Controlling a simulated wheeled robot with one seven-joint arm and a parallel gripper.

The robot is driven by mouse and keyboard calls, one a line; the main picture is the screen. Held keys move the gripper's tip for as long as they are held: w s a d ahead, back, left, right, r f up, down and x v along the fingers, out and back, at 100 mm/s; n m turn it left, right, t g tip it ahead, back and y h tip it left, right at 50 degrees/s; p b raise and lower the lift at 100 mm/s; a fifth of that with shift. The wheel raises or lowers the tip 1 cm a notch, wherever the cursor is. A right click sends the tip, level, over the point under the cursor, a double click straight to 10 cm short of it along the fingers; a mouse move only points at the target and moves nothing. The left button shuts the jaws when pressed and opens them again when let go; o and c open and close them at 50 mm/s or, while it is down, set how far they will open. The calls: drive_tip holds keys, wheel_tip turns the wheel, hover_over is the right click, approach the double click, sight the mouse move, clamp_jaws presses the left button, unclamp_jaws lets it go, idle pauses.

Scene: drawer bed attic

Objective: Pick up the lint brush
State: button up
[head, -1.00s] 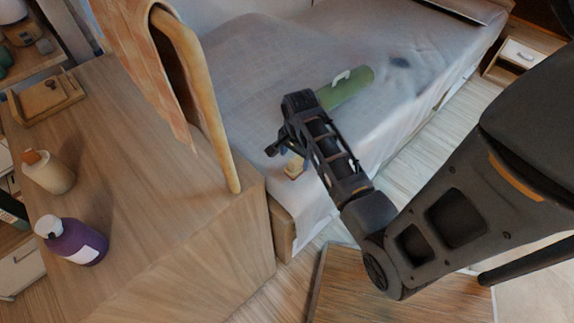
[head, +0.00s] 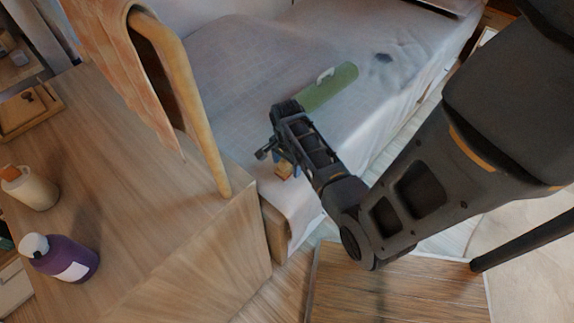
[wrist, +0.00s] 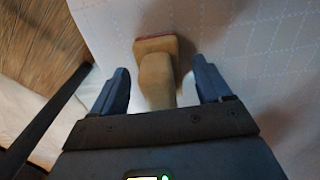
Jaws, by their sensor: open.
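The lint brush (wrist: 157,72) lies on the bed near its edge. In the wrist view it has a tan handle and a wider head with a reddish edge at the far end. My gripper (wrist: 166,88) is open, with one blue finger on each side of the handle and a visible gap on both sides. In the head view only a small orange-tan part of the brush (head: 284,172) shows below my gripper (head: 274,160); my arm hides the rest.
A green cylinder (head: 335,86) with a white part lies on the bed (head: 225,85) beyond my gripper. A wooden cabinet (head: 150,210) at left holds a purple bottle (head: 68,262), a cream bottle (head: 32,190) and a wooden post with draped cloth. The bed's edge is close to the brush.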

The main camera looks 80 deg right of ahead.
drive_tip(key=c, duration=1.2)
drive_tip(key=shift+r, duration=0.1)
drive_tip(key=shift+r, duration=0.5)
drive_tip(key=r, duration=0.2)
drive_tip(key=d+r, duration=0.1)
drive_tip(key=shift+s+d+r, duration=0.1)
drive_tip(key=shift+d+r, duration=0.1)
drive_tip(key=shift+r, duration=0.15)
drive_tip(key=s+d+r, duration=0.1)
drive_tip(key=d+r, duration=0.1)
drive_tip(key=d, duration=0.1)
drive_tip(key=s+d+r, duration=0.1)
drive_tip(key=d+r, duration=0.1)
drive_tip(key=d, duration=0.1)
drive_tip(key=s+d+r+b, duration=0.1)
drive_tip(key=d+r, duration=0.1)
drive_tip(key=d, duration=0.1)
drive_tip(key=shift+s+d+r, duration=0.1)
drive_tip(key=shift+d, duration=0.3)
